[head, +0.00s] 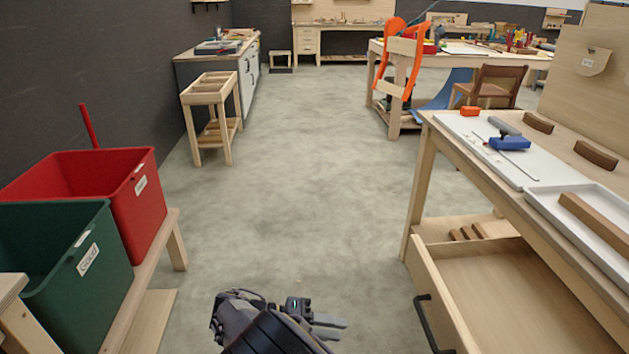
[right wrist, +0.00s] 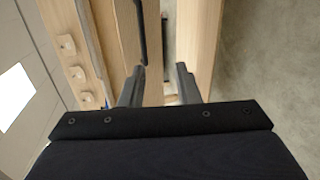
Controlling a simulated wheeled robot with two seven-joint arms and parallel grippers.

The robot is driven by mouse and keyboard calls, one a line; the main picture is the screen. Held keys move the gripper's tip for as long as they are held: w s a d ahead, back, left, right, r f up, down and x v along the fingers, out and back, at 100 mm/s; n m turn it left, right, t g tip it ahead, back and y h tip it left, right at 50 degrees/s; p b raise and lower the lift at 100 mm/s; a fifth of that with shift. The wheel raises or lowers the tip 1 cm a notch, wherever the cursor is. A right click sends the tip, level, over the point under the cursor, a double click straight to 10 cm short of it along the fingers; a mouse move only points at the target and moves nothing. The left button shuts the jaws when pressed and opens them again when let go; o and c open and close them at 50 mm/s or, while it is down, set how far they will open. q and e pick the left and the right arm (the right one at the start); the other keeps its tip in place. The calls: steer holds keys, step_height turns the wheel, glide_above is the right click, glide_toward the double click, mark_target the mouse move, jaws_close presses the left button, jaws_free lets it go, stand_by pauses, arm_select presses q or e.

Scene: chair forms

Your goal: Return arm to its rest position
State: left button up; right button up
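My right gripper (head: 330,328) is at the bottom middle of the head view, low over the floor between the bins and the workbench. Its two grey fingers point to the right. In the right wrist view the fingers (right wrist: 160,84) stand apart with nothing held between them. Wooden furniture parts show beyond them there, and I cannot tell how far off they are. My left gripper is not in either view.
An open drawer (head: 510,300) with a black handle (head: 432,322) juts out from the workbench (head: 430,140) on the right. A red bin (head: 140,212) and a green bin (head: 85,275) stand on the left. The floor (head: 300,190) ahead is clear.

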steer(key=s+d+r+g+y, duration=0.2)
steer(key=s+d+r+y, duration=0.1)
steer(key=d+y, duration=0.35)
steer(key=s+d+r+g+y, duration=0.1)
steer(key=s+d+r+y, duration=0.25)
steer(key=d+y, duration=0.3)
steer(key=s+d+r+m+t+y, duration=0.1)
steer(key=s+d+r+t+y, duration=0.2)
steer(key=s, duration=0.4)
steer(key=s+d+r+m+t+y, duration=0.1)
steer(key=s+t+y, duration=0.2)
steer(key=s+t, duration=0.3)
step_height(320, 180, up, 15)
steer(key=p, duration=1.4)
steer(key=shift+s+g+p, duration=0.3)
steer(key=shift+s+p, duration=0.05)
steer(key=shift+d+f, duration=0.1)
steer(key=shift+f, duration=0.05)
